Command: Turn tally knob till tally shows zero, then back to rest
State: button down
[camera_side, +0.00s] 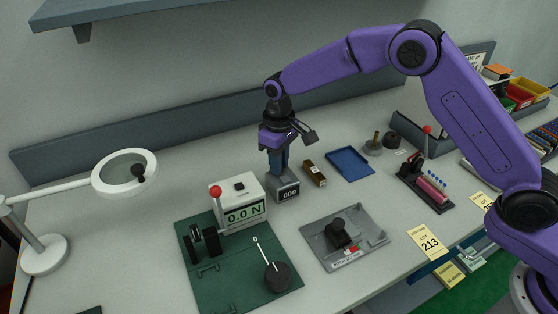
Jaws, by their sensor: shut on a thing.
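The tally (289,189) is a small grey box with a dark display on its front face. The display appears to read 000, though the digits are small. My gripper (278,170) points straight down over the top of the tally, with blue fingers shut on its knob. The knob itself is hidden between the fingers.
A white force meter (243,214) reading 0.0 N stands on a green board (215,279) left of the tally. A grey plate (318,248) with a black block is in front. A brown block (314,173) and blue tray (349,163) lie close on the right.

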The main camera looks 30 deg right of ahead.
jog(key=shift+n, duration=0.3)
jog(key=c, duration=1)
grip_release()
